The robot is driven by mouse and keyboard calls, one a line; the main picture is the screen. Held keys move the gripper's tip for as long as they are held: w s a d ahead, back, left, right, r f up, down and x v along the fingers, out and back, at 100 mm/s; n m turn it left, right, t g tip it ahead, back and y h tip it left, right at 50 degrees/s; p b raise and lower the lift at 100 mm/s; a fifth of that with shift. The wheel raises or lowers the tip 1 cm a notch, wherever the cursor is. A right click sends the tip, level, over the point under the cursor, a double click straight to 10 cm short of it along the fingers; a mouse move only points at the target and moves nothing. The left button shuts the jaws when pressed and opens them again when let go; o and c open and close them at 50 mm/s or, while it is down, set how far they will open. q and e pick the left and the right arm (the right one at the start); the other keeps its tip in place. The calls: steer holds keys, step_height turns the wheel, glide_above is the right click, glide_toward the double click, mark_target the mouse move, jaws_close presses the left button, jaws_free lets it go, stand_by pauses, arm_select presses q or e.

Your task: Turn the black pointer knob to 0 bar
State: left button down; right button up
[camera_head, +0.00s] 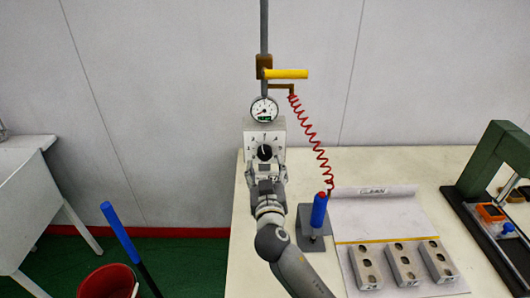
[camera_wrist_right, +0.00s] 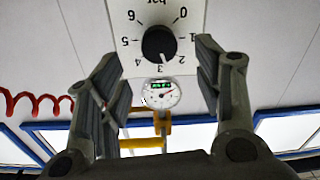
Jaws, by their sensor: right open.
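The black pointer knob (camera_head: 264,152) sits on a pale grey dial plate (camera_head: 250,138) in the head view. In the right wrist view the knob (camera_wrist_right: 157,42) shows upside down, with numbers 0 to 6 around it. Its white mark seems to point near 3; the exact reading is hard to tell. My right gripper (camera_head: 266,182) is just below the knob in the head view. In the wrist view its fingers (camera_wrist_right: 160,60) stand wide open on either side of the knob, apart from it and empty. My left gripper is not in view.
A round gauge (camera_head: 264,110) is above the plate. A yellow handle (camera_head: 286,74) and red coiled hose (camera_head: 309,128) are nearby. A blue-handled tool (camera_head: 319,210) stands right of my arm, near metal moulds (camera_head: 404,262). A red bucket (camera_head: 108,283) is at lower left.

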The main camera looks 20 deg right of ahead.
mark_target(265, 155)
steer(key=x, duration=0.3)
steer(key=shift+w+d+p, duration=0.15)
steer(key=shift+w+p, duration=0.05)
steer(key=shift+p, duration=0.15)
steer(key=shift+x, duration=1.1)
steer(key=shift+w+p, duration=0.25)
steer(key=shift+p, duration=0.05)
steer(key=shift+w+f, duration=0.1)
steer(key=shift+w, duration=0.05)
steer(key=c, duration=1)
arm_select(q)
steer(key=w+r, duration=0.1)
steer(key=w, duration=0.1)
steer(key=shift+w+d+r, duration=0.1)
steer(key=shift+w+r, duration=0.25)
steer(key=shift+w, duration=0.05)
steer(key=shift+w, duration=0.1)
